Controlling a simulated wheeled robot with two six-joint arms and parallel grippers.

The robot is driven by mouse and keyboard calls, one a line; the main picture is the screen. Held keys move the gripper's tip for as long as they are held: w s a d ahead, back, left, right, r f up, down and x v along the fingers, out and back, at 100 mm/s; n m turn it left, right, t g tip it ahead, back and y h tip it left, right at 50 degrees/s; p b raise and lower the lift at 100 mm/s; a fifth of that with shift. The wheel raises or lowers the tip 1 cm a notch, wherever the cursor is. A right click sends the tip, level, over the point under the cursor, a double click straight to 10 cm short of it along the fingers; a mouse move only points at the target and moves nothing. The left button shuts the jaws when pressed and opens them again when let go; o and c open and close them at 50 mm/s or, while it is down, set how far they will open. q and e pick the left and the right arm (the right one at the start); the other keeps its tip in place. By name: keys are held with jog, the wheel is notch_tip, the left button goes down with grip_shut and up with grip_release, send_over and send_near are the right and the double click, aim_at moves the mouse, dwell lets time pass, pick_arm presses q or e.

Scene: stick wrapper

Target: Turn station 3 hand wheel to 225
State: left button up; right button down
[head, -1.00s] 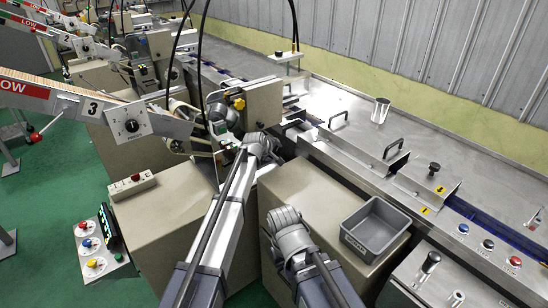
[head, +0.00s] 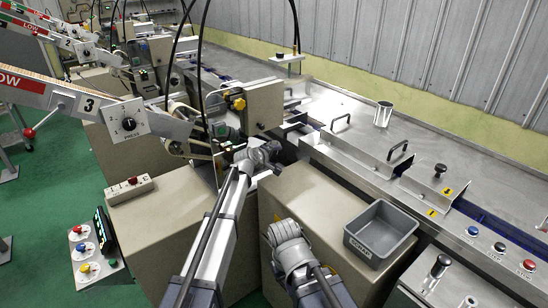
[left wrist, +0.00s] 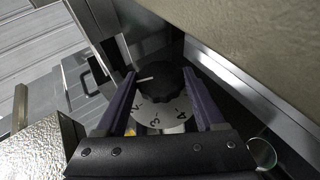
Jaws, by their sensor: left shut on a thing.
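The station 3 sign (head: 88,104) is on the sloped arm at the left of the head view. Beside it is a white plate with a black knob (head: 129,123). My left gripper (left wrist: 160,74) shows in the left wrist view, its two purple-grey fingers on either side of a black round hand wheel (left wrist: 160,82). It is shut on this wheel. A white pointer line on the wheel points left. A pale dial (left wrist: 156,112) with the numerals 2, 3 and 4 shows below it. In the head view my left wrist hides the wheel and fingers. My right gripper's fingers do not show.
A beige machine box (head: 263,105) with a yellow knob stands just beyond my left wrist. A grey bin (head: 381,234) rests on the beige cabinet at right. A steel conveyor bench (head: 340,160) runs behind. Black cables hang near my left arm.

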pick_arm(q)
jog(key=o, duration=1.4)
jog(key=shift+c, duration=0.2)
jog(key=shift+s, duration=0.1)
jog(key=p+v, duration=0.3)
jog(key=v, duration=0.4)
jog(key=shift+s+r+p, duration=0.15)
jog(key=shift+s+p, duration=0.1)
jog(key=shift+p, duration=0.15)
jog(key=shift+a, duration=0.15)
